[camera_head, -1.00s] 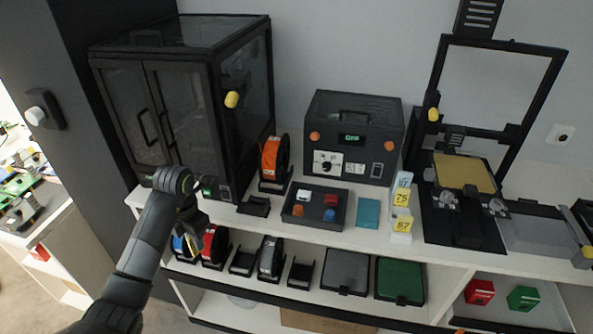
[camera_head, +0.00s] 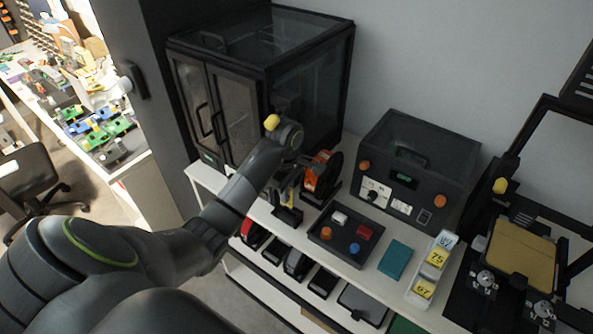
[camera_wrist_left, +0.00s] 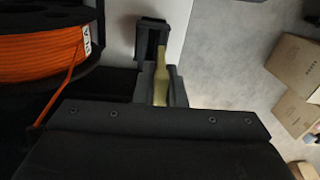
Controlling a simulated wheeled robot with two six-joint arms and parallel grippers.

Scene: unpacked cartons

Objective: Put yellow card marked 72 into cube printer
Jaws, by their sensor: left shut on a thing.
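My left gripper (camera_head: 280,196) is shut on a thin yellow piece (camera_wrist_left: 160,78), seen edge-on in the left wrist view. It looks like the yellow card, but no number shows. The gripper hangs over the shelf's front edge, left of the orange spool (camera_head: 321,174). A large dark cabinet printer (camera_head: 205,110) with two shut glass doors stands behind the arm. A smaller box-shaped dark machine (camera_head: 415,165) with orange knobs stands to its right. I cannot tell which is the cube printer. My right gripper is not in view.
A white holder (camera_head: 417,296) keeps cards marked 75 and 67 and another at the back. A dark tray (camera_head: 325,238) with small coloured parts and a teal pad (camera_head: 394,259) lie on the shelf. An open-frame printer (camera_head: 505,262) stands at right. A black stand (camera_wrist_left: 152,40) is close to the gripper.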

